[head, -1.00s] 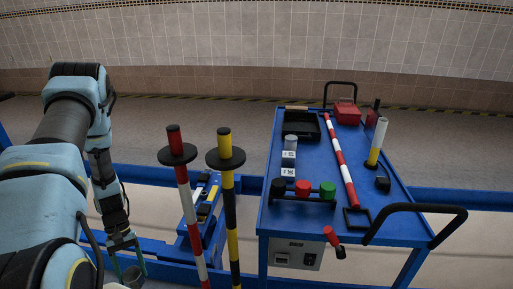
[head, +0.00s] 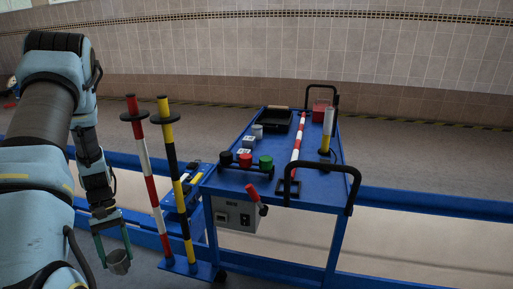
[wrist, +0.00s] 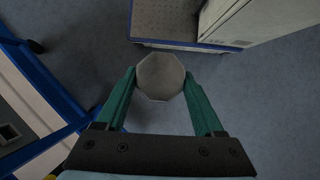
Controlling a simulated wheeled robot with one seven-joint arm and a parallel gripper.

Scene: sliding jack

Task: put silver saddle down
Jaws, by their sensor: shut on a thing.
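The silver saddle (head: 118,263) is a small grey cup-like piece at the lower left of the head view. My gripper (head: 117,259) is shut on it, with one green finger on each side. In the wrist view the saddle (wrist: 160,77) shows as a grey many-sided face between the fingertips of my gripper (wrist: 160,80). It is held above the floor, left of the striped posts, and touches no surface that I can see.
Red-white (head: 150,180) and black-yellow (head: 175,175) posts stand between my gripper and the cart. The wrist view shows a pale box (wrist: 245,20) on a platform.

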